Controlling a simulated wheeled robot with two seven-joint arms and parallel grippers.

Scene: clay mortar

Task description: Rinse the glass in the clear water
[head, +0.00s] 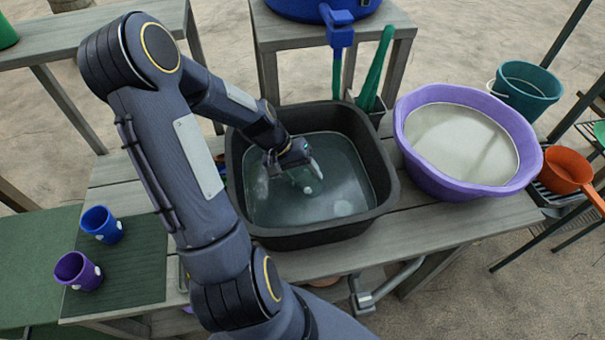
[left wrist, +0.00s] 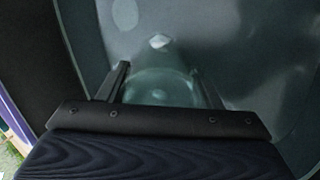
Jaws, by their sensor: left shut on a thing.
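The black square basin (head: 386,190) stands on the grey slatted table and holds clear, slightly grey-green water (head: 335,175). My left gripper (head: 300,165) reaches down into this basin, low at the water. In the left wrist view its two fingers (left wrist: 162,88) are on either side of a clear round glass (left wrist: 160,78) and are shut on it. Pale bits of the glass (head: 308,189) show just below the gripper in the head view. How deep the glass sits in the water is hard to tell. My right gripper is not in view.
A purple tub (head: 405,140) of cloudy water stands right of the basin. A blue cup (head: 102,224) and a purple cup (head: 78,271) are on a dark green mat (head: 140,265) at left. Green bottle brush (head: 377,70) stands behind the basin; orange pot (head: 566,170) at right.

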